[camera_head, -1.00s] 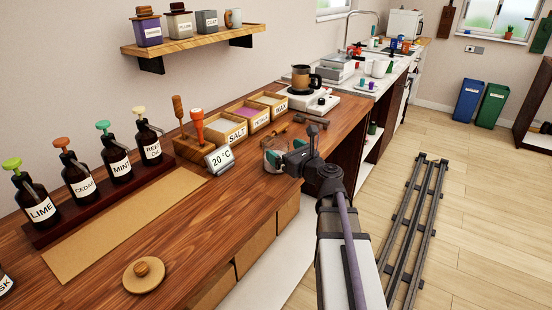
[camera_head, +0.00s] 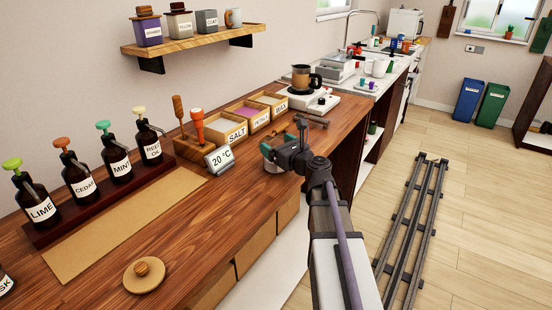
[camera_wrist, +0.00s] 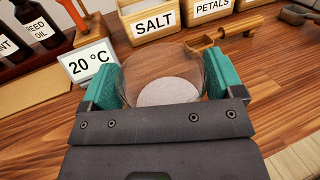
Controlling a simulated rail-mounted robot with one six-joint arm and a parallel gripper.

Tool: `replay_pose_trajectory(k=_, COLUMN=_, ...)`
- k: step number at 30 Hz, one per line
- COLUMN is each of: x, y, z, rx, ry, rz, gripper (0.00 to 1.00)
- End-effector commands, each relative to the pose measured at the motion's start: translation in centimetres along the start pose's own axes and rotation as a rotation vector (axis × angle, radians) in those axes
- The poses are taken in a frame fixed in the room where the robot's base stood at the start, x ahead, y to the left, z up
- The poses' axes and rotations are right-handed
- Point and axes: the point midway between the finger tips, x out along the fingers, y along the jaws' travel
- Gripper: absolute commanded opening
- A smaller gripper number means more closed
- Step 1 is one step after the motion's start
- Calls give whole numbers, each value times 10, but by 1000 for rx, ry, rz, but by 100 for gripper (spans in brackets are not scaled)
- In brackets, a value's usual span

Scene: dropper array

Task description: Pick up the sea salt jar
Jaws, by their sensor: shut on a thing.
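The sea salt jar is a clear round glass with pale granules in its bottom, seen in the wrist view (camera_wrist: 168,90). It stands near the front edge of the wooden counter in the head view (camera_head: 273,167), partly hidden by my gripper (camera_head: 270,149). In the wrist view, my gripper (camera_wrist: 166,78) has one teal finger on each side of the glass and is shut on it. I cannot tell whether the jar's base touches the counter.
A 20 °C display (camera_head: 219,159) stands left of the jar. Behind are the SALT box (camera_head: 236,133), PETALS box (camera_head: 261,122) and WAX box (camera_head: 281,107). A wooden scoop (camera_wrist: 240,27) lies close by. The counter in front of the display is clear.

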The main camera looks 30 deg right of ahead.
Motion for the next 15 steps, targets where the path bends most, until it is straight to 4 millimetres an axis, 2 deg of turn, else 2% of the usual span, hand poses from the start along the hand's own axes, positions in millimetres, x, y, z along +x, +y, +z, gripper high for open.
replay_pose_trajectory(k=1, x=0, y=0, z=0, rx=0, ry=0, rz=0, gripper=41)
replay_pose_trajectory(k=5, x=0, y=0, z=0, rx=0, ry=0, rz=0, gripper=30)
replay_pose_trajectory(k=11, x=0, y=0, z=2, rx=0, ry=0, rz=0, gripper=30)
replay_pose_trajectory(k=15, x=0, y=0, z=17, rx=0, ry=0, rz=0, gripper=30)
